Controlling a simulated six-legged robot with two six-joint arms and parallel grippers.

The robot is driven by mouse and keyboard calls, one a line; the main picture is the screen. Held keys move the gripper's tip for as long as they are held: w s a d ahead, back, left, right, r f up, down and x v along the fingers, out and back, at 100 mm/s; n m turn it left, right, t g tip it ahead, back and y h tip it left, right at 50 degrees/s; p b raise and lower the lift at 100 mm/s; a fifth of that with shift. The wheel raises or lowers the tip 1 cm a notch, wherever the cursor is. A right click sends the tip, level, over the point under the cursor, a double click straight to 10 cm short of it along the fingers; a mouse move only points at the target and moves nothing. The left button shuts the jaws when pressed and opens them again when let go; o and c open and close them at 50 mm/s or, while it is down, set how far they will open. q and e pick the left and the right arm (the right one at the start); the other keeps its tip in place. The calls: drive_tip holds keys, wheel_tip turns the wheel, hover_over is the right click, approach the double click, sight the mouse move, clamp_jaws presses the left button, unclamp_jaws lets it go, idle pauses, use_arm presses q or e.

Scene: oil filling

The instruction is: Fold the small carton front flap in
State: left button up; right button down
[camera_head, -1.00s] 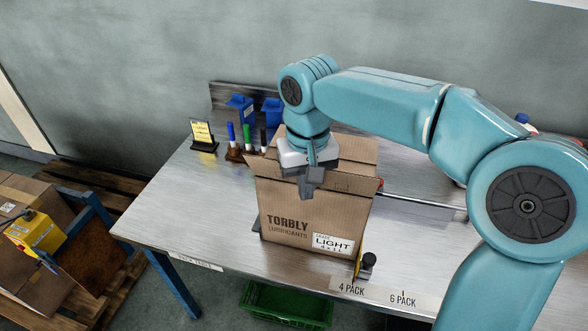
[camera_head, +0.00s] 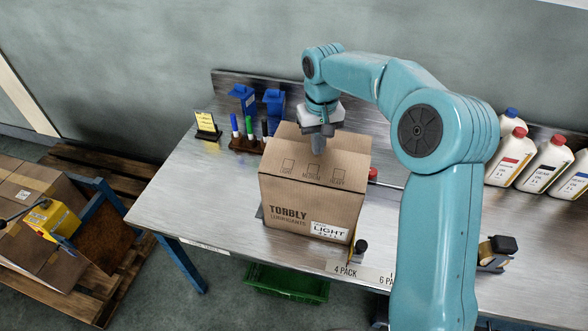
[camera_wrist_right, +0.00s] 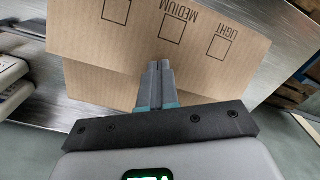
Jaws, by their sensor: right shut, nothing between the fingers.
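The small brown carton (camera_head: 300,215) stands upright on the steel table, with TORBLY lettering on its front. Its front flap (camera_head: 296,180), printed with three check boxes, is folded in over the top. The flap also shows in the right wrist view (camera_wrist_right: 135,38), with its edge over another cardboard panel (camera_wrist_right: 105,82). My right gripper (camera_head: 318,150) points down at the flap's inner edge. In the wrist view its fingers (camera_wrist_right: 158,66) are together and empty; whether they touch the flap I cannot tell. My left gripper is not in view.
A marker holder (camera_head: 246,144), a yellow sign (camera_head: 207,125) and blue bins (camera_head: 243,98) stand behind left. Several white bottles (camera_head: 510,157) stand at right. A black-knobbed stop (camera_head: 360,247) is near the carton's front right. The left tabletop is clear.

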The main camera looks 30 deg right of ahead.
drive_tip(key=shift+a, duration=0.1)
drive_tip(key=shift+f+b, duration=1.05)
drive_tip(key=shift+f, duration=0.4)
drive_tip(key=shift+r+p, duration=0.45)
drive_tip(key=shift+r, duration=0.05)
wheel_tip(320, 180, up, 6)
drive_tip(key=p, duration=0.4)
drive_tip(key=shift+f, duration=0.2)
wheel_tip(320, 180, up, 5)
drive_tip(key=shift+f+b, duration=0.15)
drive_tip(key=shift+b, duration=0.15)
drive_tip(key=shift+s, duration=0.1)
